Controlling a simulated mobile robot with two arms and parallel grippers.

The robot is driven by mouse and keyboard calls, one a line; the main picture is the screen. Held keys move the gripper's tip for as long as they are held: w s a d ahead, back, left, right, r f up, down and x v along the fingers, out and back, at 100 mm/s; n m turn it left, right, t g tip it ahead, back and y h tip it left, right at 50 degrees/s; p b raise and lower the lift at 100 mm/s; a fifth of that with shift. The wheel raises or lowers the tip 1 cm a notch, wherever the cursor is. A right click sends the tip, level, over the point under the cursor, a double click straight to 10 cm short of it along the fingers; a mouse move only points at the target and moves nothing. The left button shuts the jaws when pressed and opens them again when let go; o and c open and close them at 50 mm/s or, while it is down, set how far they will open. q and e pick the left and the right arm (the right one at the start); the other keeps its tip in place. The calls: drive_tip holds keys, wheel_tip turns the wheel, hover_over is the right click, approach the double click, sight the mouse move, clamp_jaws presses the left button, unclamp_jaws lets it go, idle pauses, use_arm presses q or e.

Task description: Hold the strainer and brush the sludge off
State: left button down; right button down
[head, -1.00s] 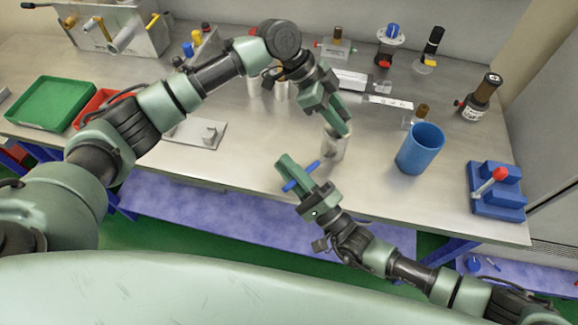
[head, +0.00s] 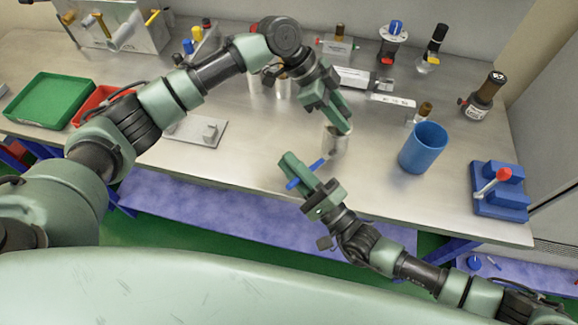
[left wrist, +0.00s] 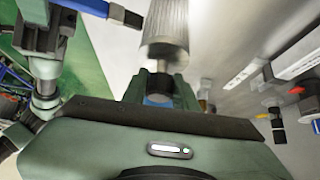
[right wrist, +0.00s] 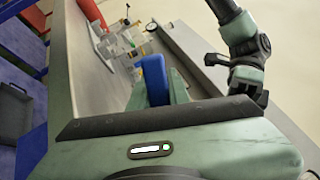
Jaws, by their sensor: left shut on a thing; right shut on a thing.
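The strainer (head: 336,145) is a pale metal cylinder below the fingertips of my left gripper (head: 342,126). My left gripper is shut on it and holds it over the front part of the bench. The left wrist view shows its ribbed body (left wrist: 167,25) beyond the fingers. The brush (head: 306,176) is a thin blue rod, held crosswise in my right gripper (head: 292,170), which is shut on it at the bench's front edge. In the left wrist view the brush (left wrist: 90,6) ends in a dark tip left of the strainer. I cannot make out any sludge.
A blue cup (head: 423,148) stands right of the strainer. A blue block with a red-knobbed lever (head: 498,190) sits at the bench's right. Green (head: 49,100) and red trays (head: 95,104) and a metal plate (head: 196,131) lie left. Bottles and fittings line the back.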

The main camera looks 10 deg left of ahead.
drive_tip(key=shift+w+r, duration=0.2)
drive_tip(key=shift+r, duration=0.65)
drive_tip(key=shift+d+r, duration=0.1)
drive_tip(key=shift+s+r, duration=0.1)
drive_tip(key=shift+r, duration=0.35)
drive_tip(key=shift+f, duration=0.55)
drive_tip(key=shift+f, duration=0.15)
drive_tip(key=shift+f, duration=0.5)
drive_tip(key=shift+f, duration=0.15)
